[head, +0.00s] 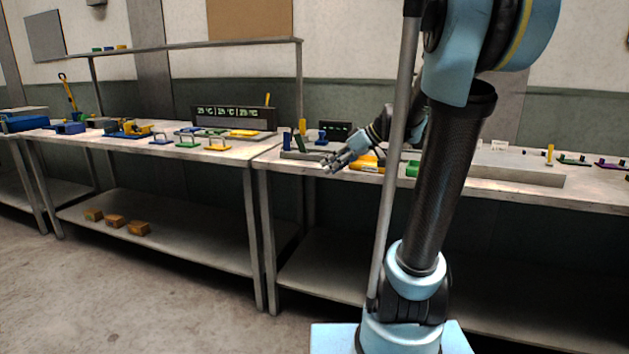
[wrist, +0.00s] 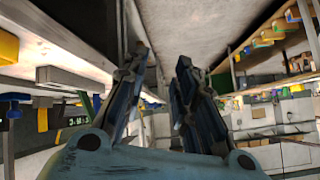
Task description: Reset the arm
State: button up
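My arm rises at the right of the head view, and its forearm reaches back over the right-hand bench (head: 590,194). My gripper (head: 332,164) is near that bench's front left edge, pointing left. In the wrist view my gripper (wrist: 162,60) shows two dark fingers with a clear gap between their tips, and nothing is held. A yellow piece (head: 367,164) and a green piece (head: 412,169) lie on the bench to the right of the gripper. The column and arm hide part of the bench behind them.
The left bench (head: 100,152) carries coloured handled pieces and a display box (head: 233,117). Several brown blocks (head: 115,221) lie on its lower shelf. A long pale box (head: 515,171) lies on the right bench. The floor (head: 160,300) at front left is clear.

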jog(key=s+d+f+m+h, duration=0.4)
jog(key=s+d+f, duration=0.2)
jog(key=s+f, duration=0.3)
jog(key=s+d+f+m+g+h, duration=0.1)
jog(key=s+d+f+m+h, duration=0.4)
jog(key=s, duration=1)
notch_tip(320, 180, down, 4)
jog(key=shift+s+d+f+m, duration=0.2)
jog(key=shift+d+m, duration=0.1)
jog(key=shift+d, duration=0.7)
jog(key=shift+w+f, duration=0.2)
jog(key=shift+w, duration=0.25)
jog(key=shift+c, duration=0.5)
